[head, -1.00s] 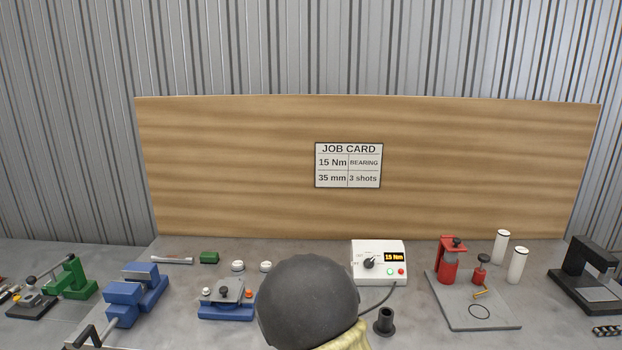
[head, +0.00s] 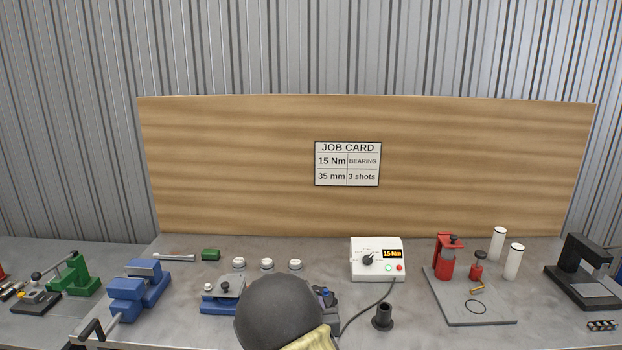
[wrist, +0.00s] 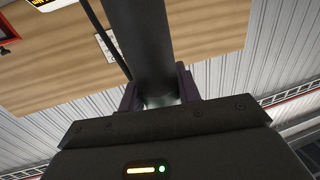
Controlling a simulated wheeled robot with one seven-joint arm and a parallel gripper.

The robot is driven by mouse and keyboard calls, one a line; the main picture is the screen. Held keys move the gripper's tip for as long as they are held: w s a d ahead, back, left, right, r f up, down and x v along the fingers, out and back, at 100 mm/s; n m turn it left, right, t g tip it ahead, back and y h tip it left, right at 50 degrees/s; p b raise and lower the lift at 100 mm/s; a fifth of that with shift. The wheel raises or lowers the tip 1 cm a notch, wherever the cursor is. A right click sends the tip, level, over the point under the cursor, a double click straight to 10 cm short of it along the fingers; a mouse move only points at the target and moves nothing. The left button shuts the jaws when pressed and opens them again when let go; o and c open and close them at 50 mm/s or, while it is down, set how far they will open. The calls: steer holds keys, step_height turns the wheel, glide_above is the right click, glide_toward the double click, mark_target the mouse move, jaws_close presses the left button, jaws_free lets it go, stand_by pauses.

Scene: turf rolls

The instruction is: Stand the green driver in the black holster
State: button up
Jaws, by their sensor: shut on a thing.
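My gripper (wrist: 160,88) is shut on a dark, round-bodied tool, the driver (wrist: 148,45). A slight green tint shows on it low between the fingers in the wrist view. A black cable runs beside it. In the head view the driver is mostly hidden behind my dark rounded arm part, and a small bluish-dark piece shows at that part's right edge. The black holster (head: 382,317) is an upright open tube on a wider foot. It stands on the bench to the right of my arm, with nothing in it.
A white controller (head: 378,260) reading 15 Nm stands behind the holster, its cable curving toward my arm. A red press on a grey plate (head: 470,305) is to the right. A blue vise (head: 138,290) and blue fixture (head: 222,296) are left. A wooden board (head: 240,170) stands behind.

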steer(key=s+d+f+m+h, duration=0.1)
steer(key=s+d+f, duration=0.3)
steer(key=d+f, duration=0.4)
steer(key=s+d+f+h, duration=0.1)
steer(key=s+d+f, duration=0.4)
steer(key=f, duration=0.9)
steer(key=d, duration=0.2)
steer(key=shift+s+d+m+h, duration=0.2)
steer(key=shift+d+m+h, duration=0.15)
steer(key=shift+m+h, duration=0.05)
steer(key=s+f, duration=0.4)
steer(key=f, duration=0.1)
steer(key=shift+s+f, duration=0.2)
